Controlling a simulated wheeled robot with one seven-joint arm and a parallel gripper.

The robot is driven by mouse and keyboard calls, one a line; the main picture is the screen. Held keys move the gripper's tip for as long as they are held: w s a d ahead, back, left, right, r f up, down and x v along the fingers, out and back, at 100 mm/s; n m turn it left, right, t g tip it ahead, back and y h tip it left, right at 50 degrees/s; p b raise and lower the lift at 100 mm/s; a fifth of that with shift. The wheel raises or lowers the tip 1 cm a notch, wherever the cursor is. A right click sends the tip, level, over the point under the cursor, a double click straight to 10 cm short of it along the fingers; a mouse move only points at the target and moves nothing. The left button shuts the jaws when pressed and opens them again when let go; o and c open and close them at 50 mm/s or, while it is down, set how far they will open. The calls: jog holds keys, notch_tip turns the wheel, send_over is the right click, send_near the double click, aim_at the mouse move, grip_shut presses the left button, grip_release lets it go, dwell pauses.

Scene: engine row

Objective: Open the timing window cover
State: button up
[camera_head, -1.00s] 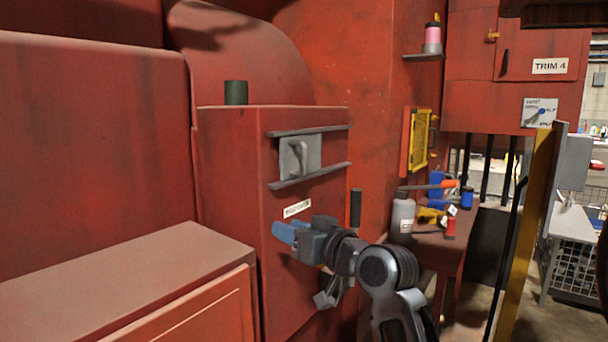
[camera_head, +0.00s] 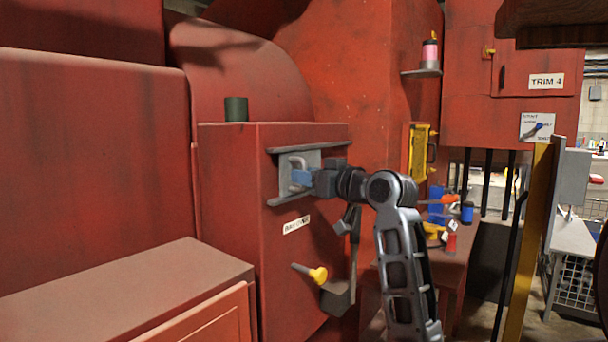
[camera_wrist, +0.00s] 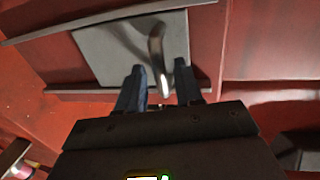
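The timing window cover is a grey plate (camera_wrist: 95,52) with a curved handle (camera_wrist: 157,62), set between two horizontal rails on the red housing. In the head view the cover (camera_head: 313,158) is partly hidden behind my gripper (camera_head: 301,178). My gripper reaches in from the right at the height of the handle. In the wrist view its two blue fingers (camera_wrist: 161,85) are apart, with the handle's end between them. A gap shows beside the handle, so the fingers are open around it and not closed on it.
A label (camera_head: 297,225) and a yellow-knobbed lever (camera_head: 317,274) are below the cover. A dark green cup (camera_head: 236,109) stands on top of the housing. A red cabinet (camera_head: 150,290) stands at the lower left. A cluttered bench (camera_head: 455,262) is to the right.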

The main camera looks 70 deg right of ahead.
jog(key=shift+x, duration=0.8)
jog(key=shift+c, duration=0.4)
grip_shut()
